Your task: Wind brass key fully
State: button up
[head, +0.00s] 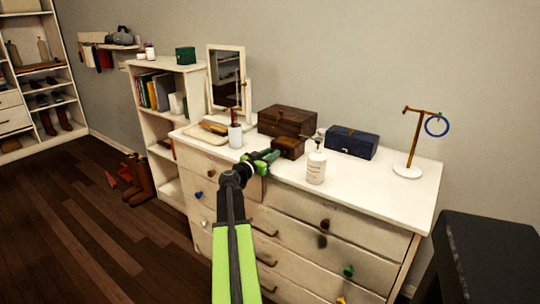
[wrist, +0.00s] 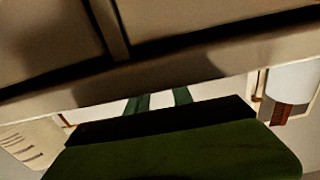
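I cannot make out a brass key in either view. A small brown wooden box (head: 289,148) sits on the white dresser (head: 385,187), in front of a larger dark brown box (head: 287,119). My gripper (head: 268,157) is at the dresser's front edge, just left of and in front of the small box; I cannot tell whether it touches it. Its two green fingers show apart in the wrist view (wrist: 159,99), with nothing visible held between them. The far side of the small box is hidden.
A white bottle (head: 316,169) stands close right of the small box, and another (head: 235,136) stands to its left. A navy box (head: 351,142), a ring stand (head: 408,171), a tray (head: 193,135) and a mirror (head: 227,77) are also on the dresser. The front right top is clear.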

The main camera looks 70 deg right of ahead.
jog(key=o, duration=0.3)
jog(key=shift+o, duration=0.2)
jog(key=v, duration=1.7)
jog(key=shift+a, duration=0.2)
jog(key=shift+w, duration=0.15)
